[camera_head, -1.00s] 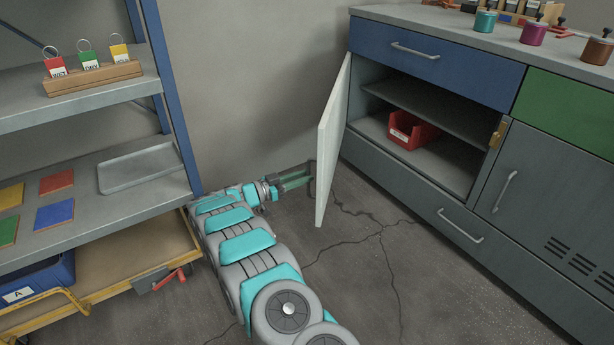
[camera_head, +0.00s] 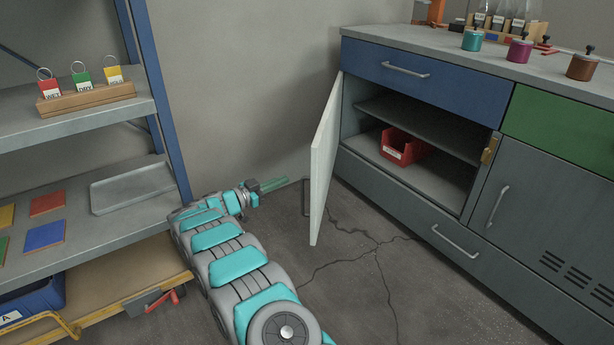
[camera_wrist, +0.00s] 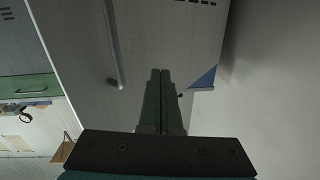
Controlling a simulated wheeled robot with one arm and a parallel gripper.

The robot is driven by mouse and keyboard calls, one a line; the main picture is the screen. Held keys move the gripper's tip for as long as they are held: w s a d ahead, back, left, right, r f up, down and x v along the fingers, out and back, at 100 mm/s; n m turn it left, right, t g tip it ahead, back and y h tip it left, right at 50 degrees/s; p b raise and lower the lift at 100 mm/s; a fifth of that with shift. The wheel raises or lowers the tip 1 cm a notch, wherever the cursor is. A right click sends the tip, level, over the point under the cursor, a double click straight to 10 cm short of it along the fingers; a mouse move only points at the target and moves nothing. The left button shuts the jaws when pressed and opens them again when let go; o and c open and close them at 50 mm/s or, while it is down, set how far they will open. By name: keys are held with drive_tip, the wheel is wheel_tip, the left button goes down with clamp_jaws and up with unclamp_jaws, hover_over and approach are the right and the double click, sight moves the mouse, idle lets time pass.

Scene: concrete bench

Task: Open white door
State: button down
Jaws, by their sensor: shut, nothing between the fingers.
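The white door (camera_head: 325,160) of the cabinet stands swung wide open, showing its pale edge and inner face in the head view. A handle (camera_head: 306,197) shows on its outer side at the left. My gripper (camera_head: 286,182) is left of the door, apart from it, with its green fingers together and empty. In the wrist view my gripper (camera_wrist: 160,72) points at a grey panel (camera_wrist: 170,40), which seems to be the door's outer face, with a bar handle (camera_wrist: 112,45) left of the fingers. Contact there is not visible.
The open cabinet compartment holds a red bin (camera_head: 402,147) and a shelf. A blue drawer (camera_head: 425,75) is above it. A shelving unit (camera_head: 110,190) with a grey tray (camera_head: 132,188) stands left of my arm. Bare cracked floor (camera_head: 350,275) lies before the cabinet.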

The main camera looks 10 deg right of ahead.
drive_tip(key=w+d+r+n+t+y, duration=0.3)
drive_tip(key=w+r+t+y, duration=0.35)
drive_tip(key=w+r, duration=0.85)
wheel_tip(320, 180, up, 11)
drive_tip(key=s+d+n+y, duration=0.15)
drive_tip(key=n+y, duration=0.25)
drive_tip(key=y, duration=0.5)
drive_tip(key=s+d+f+n+g+y, duration=0.1)
drive_tip(key=s+d+g, duration=0.3)
drive_tip(key=s, duration=0.6)
drive_tip(key=s+d+f+n+g+y+b, duration=0.1)
drive_tip(key=s+d+f+g, duration=0.1)
drive_tip(key=s+d, duration=0.6)
drive_tip(key=s+d+f+n+g+y, duration=0.1)
drive_tip(key=s+d+n+g+y, duration=0.2)
drive_tip(key=s, duration=0.9)
drive_tip(key=m+h, duration=0.1)
approach(319, 166)
wheel_tip(319, 166, down, 4)
drive_tip(key=w+d, duration=0.1)
drive_tip(key=d, duration=0.1)
drive_tip(key=shift+g, duration=0.25)
drive_tip(key=shift+w+a+b, duration=0.3)
drive_tip(key=shift+w+a, duration=0.2)
drive_tip(key=shift+a, duration=0.4)
drive_tip(key=shift+w+a+b, duration=0.25)
drive_tip(key=shift+w+a, duration=0.3)
drive_tip(key=shift+a, duration=0.4)
